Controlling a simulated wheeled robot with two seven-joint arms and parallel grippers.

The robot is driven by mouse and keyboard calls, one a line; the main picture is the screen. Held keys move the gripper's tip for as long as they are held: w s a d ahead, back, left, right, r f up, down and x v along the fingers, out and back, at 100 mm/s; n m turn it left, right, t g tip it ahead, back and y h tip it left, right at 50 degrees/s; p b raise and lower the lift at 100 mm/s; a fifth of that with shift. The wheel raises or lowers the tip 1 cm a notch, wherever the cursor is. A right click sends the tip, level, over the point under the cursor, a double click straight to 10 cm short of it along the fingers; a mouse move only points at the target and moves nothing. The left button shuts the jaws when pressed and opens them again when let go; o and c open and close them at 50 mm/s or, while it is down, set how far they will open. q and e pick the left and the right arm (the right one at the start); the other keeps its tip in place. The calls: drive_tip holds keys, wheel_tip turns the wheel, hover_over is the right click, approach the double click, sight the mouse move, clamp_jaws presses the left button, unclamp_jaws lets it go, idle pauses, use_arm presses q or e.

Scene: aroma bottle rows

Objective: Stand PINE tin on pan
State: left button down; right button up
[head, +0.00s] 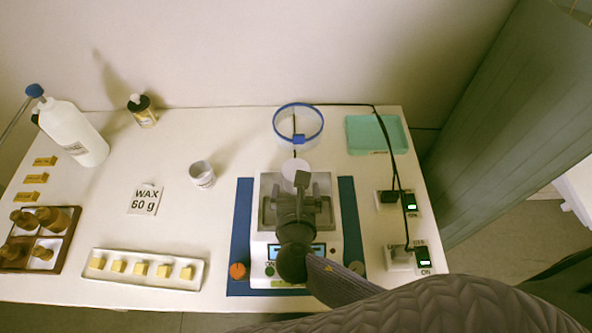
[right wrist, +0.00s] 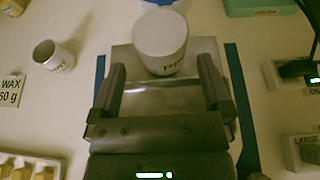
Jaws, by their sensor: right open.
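A white tin (head: 295,168) with dark lettering stands at the back of the scale's metal pan (head: 268,212). In the right wrist view the tin (right wrist: 160,42) looks upright, its lower edge over the pan (right wrist: 150,102); the lettering starts with P but is partly cut off. My right gripper (head: 297,195) is over the pan, its fingers open and apart, with the tin just beyond and between the fingertips (right wrist: 162,68). A second white tin (head: 202,174) stands left of the scale; it also shows in the right wrist view (right wrist: 54,56), its label too small to read. My left gripper is out of view.
The scale sits on a blue mat (head: 242,215). A blue-rimmed clear container (head: 298,124) stands behind it, a teal tray (head: 377,134) at back right. Switches and a cable (head: 396,175) lie right. A tray of wax cubes (head: 145,269) and a WAX 60 g card (head: 145,199) lie left.

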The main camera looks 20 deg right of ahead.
drive_tip(key=p+v, duration=0.1)
drive_tip(key=v, duration=0.4)
drive_tip(key=shift+s+r, duration=0.1)
drive_tip(key=shift+s, duration=0.15)
